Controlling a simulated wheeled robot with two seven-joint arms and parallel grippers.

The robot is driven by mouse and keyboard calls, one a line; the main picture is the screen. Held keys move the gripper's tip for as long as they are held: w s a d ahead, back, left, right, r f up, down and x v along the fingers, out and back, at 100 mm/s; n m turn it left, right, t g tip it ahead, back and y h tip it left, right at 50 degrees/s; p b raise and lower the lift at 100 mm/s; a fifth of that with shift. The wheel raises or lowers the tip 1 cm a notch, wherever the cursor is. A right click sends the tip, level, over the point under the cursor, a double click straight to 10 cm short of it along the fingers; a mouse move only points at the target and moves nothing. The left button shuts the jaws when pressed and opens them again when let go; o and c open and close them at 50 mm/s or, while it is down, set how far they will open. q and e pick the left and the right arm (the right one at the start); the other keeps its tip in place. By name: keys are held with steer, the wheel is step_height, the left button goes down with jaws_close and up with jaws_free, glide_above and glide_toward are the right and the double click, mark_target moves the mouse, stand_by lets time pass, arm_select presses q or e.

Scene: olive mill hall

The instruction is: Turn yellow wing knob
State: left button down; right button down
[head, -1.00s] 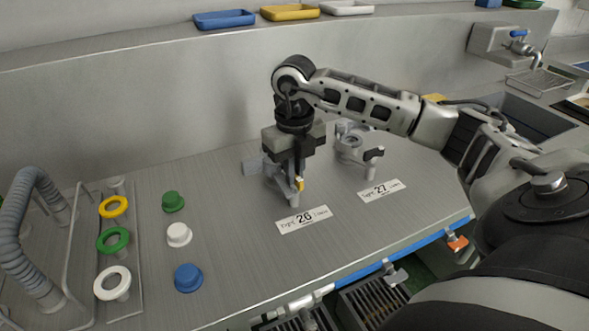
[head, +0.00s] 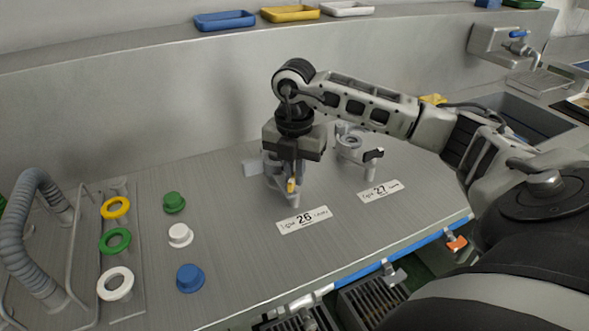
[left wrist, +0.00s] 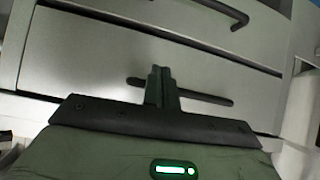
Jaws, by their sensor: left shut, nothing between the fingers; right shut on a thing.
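The yellow wing knob (head: 291,185) shows as a small yellow piece on the grey fitting (head: 272,183) behind the label 26. My right gripper (head: 287,176) points straight down over this fitting and is shut on the knob. Its body and fingers hide most of the knob and the fitting's top. My left gripper (left wrist: 161,86) shows in the left wrist view, shut and empty, in front of grey drawer fronts with dark bar handles.
A similar grey fitting (head: 354,144) with a dark-tipped lever stands to the right, behind label 27 (head: 380,191). Green, white and blue knobs (head: 189,278) and coloured rings (head: 115,241) are to the left, beside a grey hose (head: 35,230). Trays (head: 224,20) line the back ledge.

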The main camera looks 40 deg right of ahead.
steer(key=m, duration=0.4)
steer(key=shift+w+d+r+m+p, duration=0.1)
steer(key=shift+r+m+p, duration=0.05)
steer(key=shift+m+p, duration=0.2)
steer(key=shift+m, duration=1.05)
steer(key=shift+m+p, duration=0.3)
steer(key=shift+m, duration=0.5)
steer(key=c, duration=1.5)
jaws_free()
